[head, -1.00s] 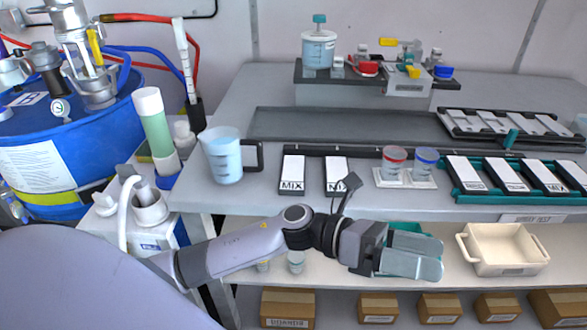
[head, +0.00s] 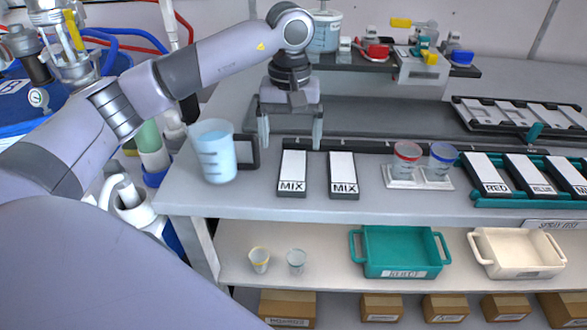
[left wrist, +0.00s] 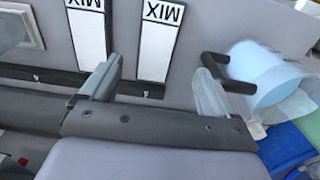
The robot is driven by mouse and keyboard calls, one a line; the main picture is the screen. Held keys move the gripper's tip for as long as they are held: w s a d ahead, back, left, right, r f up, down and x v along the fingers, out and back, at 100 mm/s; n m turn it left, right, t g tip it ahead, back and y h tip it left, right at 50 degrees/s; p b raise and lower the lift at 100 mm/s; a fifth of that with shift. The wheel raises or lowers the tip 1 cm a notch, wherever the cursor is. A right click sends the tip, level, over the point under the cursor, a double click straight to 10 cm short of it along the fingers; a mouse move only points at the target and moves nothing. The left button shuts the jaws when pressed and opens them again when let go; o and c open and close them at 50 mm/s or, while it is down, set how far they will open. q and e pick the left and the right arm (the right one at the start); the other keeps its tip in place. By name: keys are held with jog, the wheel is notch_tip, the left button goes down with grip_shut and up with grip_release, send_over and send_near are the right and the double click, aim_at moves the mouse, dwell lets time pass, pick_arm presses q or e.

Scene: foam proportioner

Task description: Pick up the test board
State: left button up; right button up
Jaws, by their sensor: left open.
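Two flat dark boards with white faces marked MIX lie side by side on the bench: the left MIX board (head: 292,168) and the right MIX board (head: 343,172). Both also show in the left wrist view, as the left MIX board (left wrist: 161,35) and the right MIX board (left wrist: 90,35). More such boards, including the RED board (head: 488,172) and the BLUE board (head: 530,173), lie in a teal rack. Which one is the test board I cannot tell. My left gripper (head: 290,135) is open and empty, pointing down just behind the left MIX board. My right gripper is out of view.
A light-blue jug (head: 213,155) stands left of the boards, its dark handle (head: 252,151) close to one left finger. Two cups (head: 406,158) (head: 441,160) stand on white plates to the right. A teal tray (head: 400,250) and cream tray (head: 517,252) sit on the lower shelf.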

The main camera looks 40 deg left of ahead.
aim_at(293, 169)
pick_arm(q)
jog(key=f, duration=0.4)
jog(key=f+p, duration=0.1)
jog(key=f, duration=0.2)
jog(key=shift+d, duration=0.25)
jog(key=shift+r, duration=0.1)
jog(key=c, duration=1.2)
